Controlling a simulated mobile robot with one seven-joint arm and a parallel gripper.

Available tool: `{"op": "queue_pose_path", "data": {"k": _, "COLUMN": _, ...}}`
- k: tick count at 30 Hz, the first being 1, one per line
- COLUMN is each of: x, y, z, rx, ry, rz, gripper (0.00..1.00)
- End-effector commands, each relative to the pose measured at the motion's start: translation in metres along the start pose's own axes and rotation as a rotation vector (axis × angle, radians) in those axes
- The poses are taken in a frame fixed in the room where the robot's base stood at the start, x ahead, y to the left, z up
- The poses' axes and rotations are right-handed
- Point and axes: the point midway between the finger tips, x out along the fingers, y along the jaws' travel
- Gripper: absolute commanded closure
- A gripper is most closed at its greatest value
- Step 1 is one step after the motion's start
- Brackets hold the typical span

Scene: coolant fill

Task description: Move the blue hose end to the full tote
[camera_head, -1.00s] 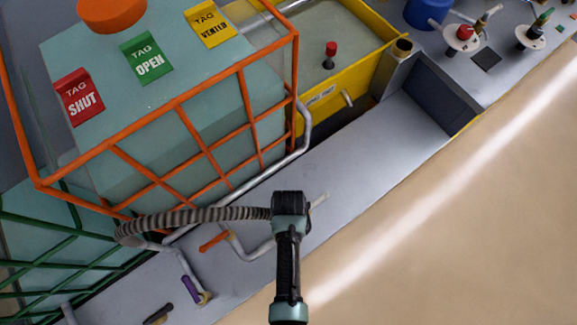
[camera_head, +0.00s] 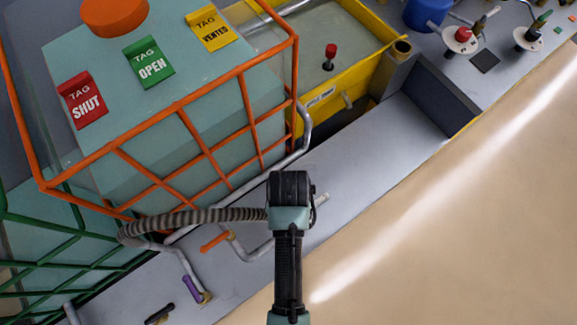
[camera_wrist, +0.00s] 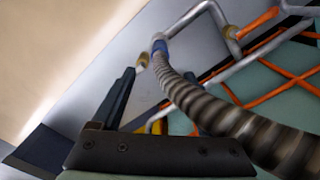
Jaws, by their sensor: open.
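The grey corrugated hose (camera_head: 195,216) runs from the left behind my wrist in the head view. In the wrist view the hose (camera_wrist: 205,108) crosses from lower right to its blue end (camera_wrist: 160,48), which is at a grey pipe. My gripper (camera_wrist: 158,103) is open; its left finger shows, and its right finger is largely hidden by the hose. The blue end lies beyond the fingers. In the head view my wrist hides the fingers and blue end. An orange-caged tote (camera_head: 205,110) stands beside a green-caged tote (camera_head: 40,235). I cannot tell which is full.
Pipes and an orange lever (camera_head: 215,242) lie below the orange cage, with a purple lever (camera_head: 191,288) further left. A yellow tank (camera_head: 345,85) stands behind. The grey ledge (camera_head: 385,145) is clear to the right, and the tan floor (camera_head: 460,230) is open.

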Motion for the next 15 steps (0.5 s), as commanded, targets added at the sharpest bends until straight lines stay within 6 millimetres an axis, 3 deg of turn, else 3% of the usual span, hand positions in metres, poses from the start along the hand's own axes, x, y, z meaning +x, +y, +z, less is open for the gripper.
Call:
{"op": "queue_pose_path", "data": {"k": 2, "x": 0.0002, "y": 0.0, "z": 0.0001, "rx": 0.0, "ry": 0.0, "rz": 0.0, "gripper": 0.25}}
{"op": "queue_pose_path", "data": {"k": 12, "x": -0.0073, "y": 0.0, "z": -0.0013, "rx": -0.063, "ry": -0.006, "rz": -0.001, "gripper": 0.86}}
{"op": "queue_pose_path", "data": {"k": 15, "x": -0.0058, "y": 0.0001, "z": -0.0011, "rx": -0.096, "ry": -0.005, "rz": -0.001, "gripper": 1.0}}
